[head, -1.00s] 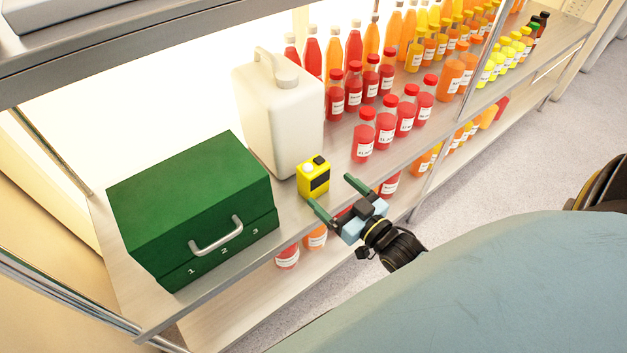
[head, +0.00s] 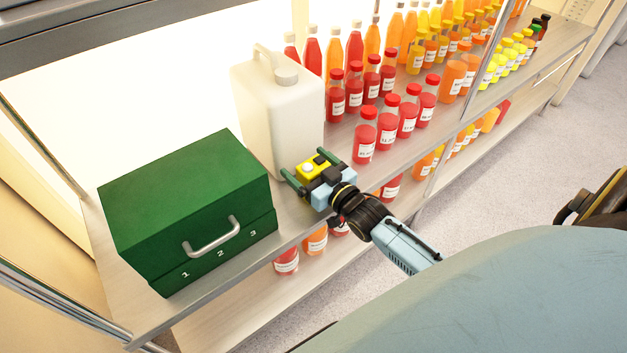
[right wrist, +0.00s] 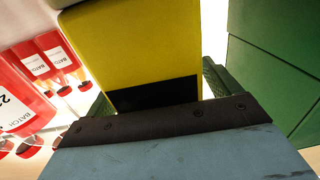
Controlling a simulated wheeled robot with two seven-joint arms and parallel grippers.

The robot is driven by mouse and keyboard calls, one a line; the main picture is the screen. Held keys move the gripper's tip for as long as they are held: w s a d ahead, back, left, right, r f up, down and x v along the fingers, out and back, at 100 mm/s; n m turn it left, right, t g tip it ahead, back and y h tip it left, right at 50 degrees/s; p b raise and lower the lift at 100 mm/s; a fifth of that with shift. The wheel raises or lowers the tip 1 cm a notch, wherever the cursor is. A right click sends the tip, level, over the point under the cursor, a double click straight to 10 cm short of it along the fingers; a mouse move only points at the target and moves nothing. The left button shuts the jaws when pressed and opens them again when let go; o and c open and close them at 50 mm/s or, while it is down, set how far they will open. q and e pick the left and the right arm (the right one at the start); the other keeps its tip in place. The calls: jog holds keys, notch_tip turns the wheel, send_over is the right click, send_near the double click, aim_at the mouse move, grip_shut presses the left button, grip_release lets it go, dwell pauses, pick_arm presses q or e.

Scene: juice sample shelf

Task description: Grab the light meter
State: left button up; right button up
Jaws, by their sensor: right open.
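The light meter (head: 313,165) is a small yellow box with a dark panel and a pale round top piece, standing on the shelf between the green case and the white jug. My right gripper (head: 306,170) is open, with its green fingers on either side of the meter. In the right wrist view the yellow meter (right wrist: 130,45) fills the middle, between the two fingers, its black panel close to the palm. Whether the fingers touch it I cannot tell. My left gripper is not in view.
A green case (head: 185,205) with a handle stands to the left. A white jug (head: 275,115) stands just behind the meter. Several red bottles (head: 365,135) stand to the right. The shelf's metal front edge (head: 270,250) runs below my right arm.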

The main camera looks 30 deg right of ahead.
jog(key=c, duration=1.2)
jog(key=shift+c, duration=0.3)
jog(key=shift+r, duration=0.15)
